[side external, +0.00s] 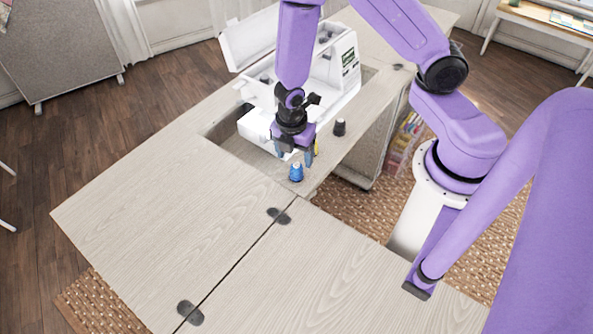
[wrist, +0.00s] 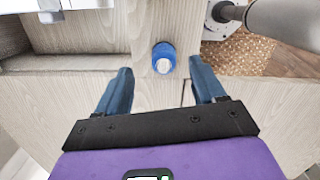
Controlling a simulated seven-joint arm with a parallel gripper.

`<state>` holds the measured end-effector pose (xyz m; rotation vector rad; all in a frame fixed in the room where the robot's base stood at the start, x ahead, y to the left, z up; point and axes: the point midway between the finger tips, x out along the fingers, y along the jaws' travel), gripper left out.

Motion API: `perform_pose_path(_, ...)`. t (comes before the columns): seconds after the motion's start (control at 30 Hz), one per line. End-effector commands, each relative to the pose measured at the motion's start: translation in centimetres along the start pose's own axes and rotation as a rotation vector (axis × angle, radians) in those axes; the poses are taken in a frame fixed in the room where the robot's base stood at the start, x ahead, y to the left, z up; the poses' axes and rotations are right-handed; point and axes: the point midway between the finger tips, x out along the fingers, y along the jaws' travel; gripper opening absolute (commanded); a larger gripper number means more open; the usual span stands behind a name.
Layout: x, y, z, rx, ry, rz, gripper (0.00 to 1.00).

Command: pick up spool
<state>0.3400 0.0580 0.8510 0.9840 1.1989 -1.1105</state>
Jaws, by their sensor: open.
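A blue spool (side external: 296,172) stands on the wooden cabinet top near the front edge of the sewing machine's recess. In the wrist view the blue spool (wrist: 163,58) appears beyond the fingertips, roughly between their lines, with its pale top facing the camera. My gripper (side external: 296,160) is just above and beside the spool in the side view. In the wrist view my gripper (wrist: 160,78) has its two blue fingers wide apart with nothing between them. Whether a finger touches the spool cannot be told from the side view.
A white sewing machine (side external: 335,75) sits in the recess behind my gripper.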

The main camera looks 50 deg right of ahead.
Motion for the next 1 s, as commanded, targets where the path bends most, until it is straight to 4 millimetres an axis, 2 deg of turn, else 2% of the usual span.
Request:
perform_pose_path(0.17,0.9,-0.1,-0.1,0.000,0.000,-0.001,0.69)
perform_pose_path(0.53,4.6,-0.4,-0.5,0.000,0.000,-0.002,0.69)
perform_pose_path(0.9,5.2,-0.4,-0.6,0.000,0.001,0.000,0.69)
perform_pose_path(0.97,5.2,-0.4,-0.6,0.000,0.001,0.000,0.53)
perform_pose_path(1.0,5.2,-0.4,-0.6,0.000,0.001,-0.001,0.40)
